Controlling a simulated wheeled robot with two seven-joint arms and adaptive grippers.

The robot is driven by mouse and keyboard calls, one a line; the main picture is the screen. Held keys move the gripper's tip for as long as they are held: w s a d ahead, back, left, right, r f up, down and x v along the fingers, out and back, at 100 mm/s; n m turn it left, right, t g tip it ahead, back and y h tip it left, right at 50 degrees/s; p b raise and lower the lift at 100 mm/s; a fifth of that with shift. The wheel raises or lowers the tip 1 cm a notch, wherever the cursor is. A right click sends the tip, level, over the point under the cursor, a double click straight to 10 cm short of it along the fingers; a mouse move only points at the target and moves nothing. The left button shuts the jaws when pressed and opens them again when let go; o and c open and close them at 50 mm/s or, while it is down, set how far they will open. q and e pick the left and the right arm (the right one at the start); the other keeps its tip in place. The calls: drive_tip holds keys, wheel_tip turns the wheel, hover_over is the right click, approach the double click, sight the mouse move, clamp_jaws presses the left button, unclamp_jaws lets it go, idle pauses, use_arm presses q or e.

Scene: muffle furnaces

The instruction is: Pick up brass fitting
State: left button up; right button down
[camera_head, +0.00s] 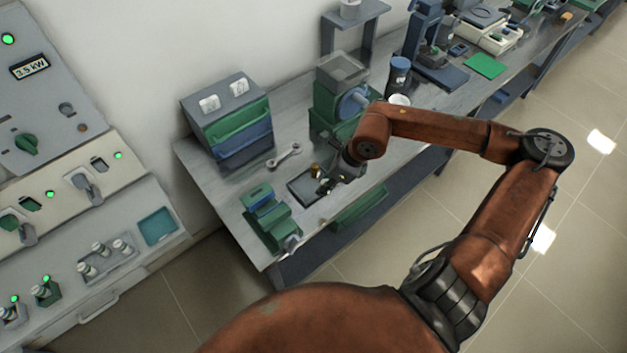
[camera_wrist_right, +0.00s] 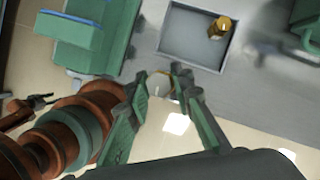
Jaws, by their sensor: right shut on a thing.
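My right gripper (camera_head: 330,183) is low over the front of the bench, by the shallow grey tray (camera_head: 301,187). In the right wrist view its green fingers (camera_wrist_right: 162,80) are closed on a small, thin, brass-coloured ring-like thing (camera_wrist_right: 160,73), seen only in part between the tips. A short yellow brass piece (camera_wrist_right: 219,27) stands in the tray (camera_wrist_right: 190,40), apart from the fingers; it also shows in the head view (camera_head: 315,170). I cannot tell which of the two is the brass fitting.
A green and blue device (camera_head: 268,215) stands left of the tray. A wrench (camera_head: 284,155) lies behind it, near a grey, green and blue cabinet (camera_head: 229,117). A green machine (camera_head: 340,92) stands behind my right wrist. Floor lies clear beyond the bench's front edge.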

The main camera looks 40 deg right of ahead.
drive_tip(key=s+r+p, duration=0.3)
drive_tip(key=s+p, duration=0.1)
drive_tip(key=s, duration=0.2)
drive_tip(key=shift+s+d, duration=0.15)
drive_tip(key=shift+d, duration=0.2)
drive_tip(key=shift+f, duration=0.1)
